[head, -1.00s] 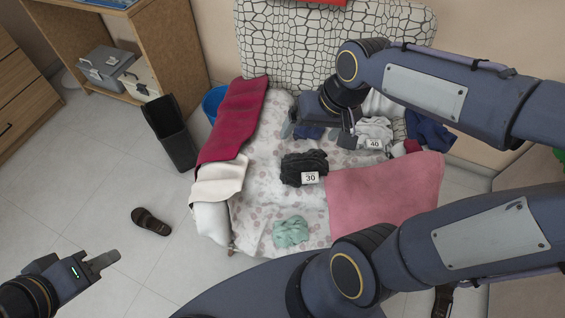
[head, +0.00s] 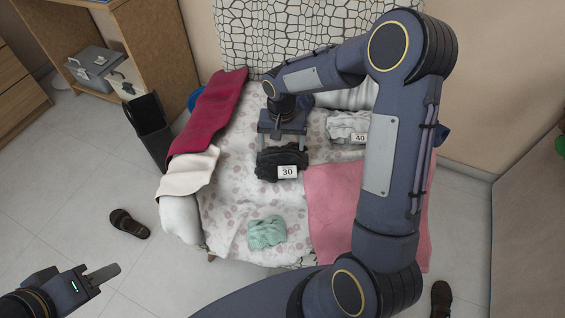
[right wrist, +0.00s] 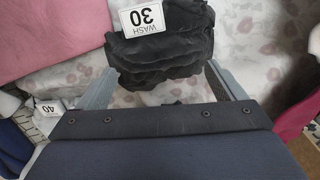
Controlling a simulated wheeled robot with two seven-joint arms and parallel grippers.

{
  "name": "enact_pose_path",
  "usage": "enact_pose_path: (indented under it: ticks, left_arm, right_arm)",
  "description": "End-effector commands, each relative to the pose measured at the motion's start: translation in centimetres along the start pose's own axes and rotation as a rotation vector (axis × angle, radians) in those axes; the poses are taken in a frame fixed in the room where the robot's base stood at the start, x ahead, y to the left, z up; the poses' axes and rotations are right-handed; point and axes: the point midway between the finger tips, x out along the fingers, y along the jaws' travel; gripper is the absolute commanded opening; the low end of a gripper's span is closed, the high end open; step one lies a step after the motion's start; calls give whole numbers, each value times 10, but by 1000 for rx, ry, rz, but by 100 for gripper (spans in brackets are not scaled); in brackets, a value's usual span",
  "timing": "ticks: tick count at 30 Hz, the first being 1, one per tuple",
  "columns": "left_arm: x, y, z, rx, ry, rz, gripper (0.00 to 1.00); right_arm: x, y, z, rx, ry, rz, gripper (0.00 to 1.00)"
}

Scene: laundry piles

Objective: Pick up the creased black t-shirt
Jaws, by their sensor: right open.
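The creased black t-shirt (head: 277,160) lies bunched on the patterned bed cover, with a white label reading 30. In the right wrist view the black t-shirt (right wrist: 160,55) lies partly between the two fingers, with its WASH 30 label at the top. My right gripper (head: 283,141) is open at the far edge of the t-shirt; its fingers (right wrist: 155,82) stand on either side of the cloth and do not grip it. My left gripper (head: 102,275) is at the lower left, over the floor, away from the bed; its jaw opening is not clear.
A mint green cloth (head: 267,232) lies nearer the front. A white-grey pile (head: 347,126) labelled 40 is to the right. A pink towel (head: 330,205) and a red cloth (head: 210,112) cover the bed's sides. A black bin (head: 150,130) stands at left; a sandal (head: 129,224) is on the floor.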

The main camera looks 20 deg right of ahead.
Motion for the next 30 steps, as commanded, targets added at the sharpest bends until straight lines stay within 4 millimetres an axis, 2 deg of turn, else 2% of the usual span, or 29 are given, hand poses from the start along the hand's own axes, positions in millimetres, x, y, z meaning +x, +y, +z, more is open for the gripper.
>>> enact_pose_path:
  ticks: [9, 17, 30]
  left_arm:
    - [7, -3, 4, 0, 0, 0, 36]
    - [6, -3, 3, 0, 0, 0, 36]
    - [6, -3, 3, 0, 0, 0, 36]
  right_arm:
    - [45, 2, 0, 0, -3, 1, 89]
    - [47, 2, -1, -1, 0, 0, 88]
    - [47, 2, -1, -1, 0, 0, 30]
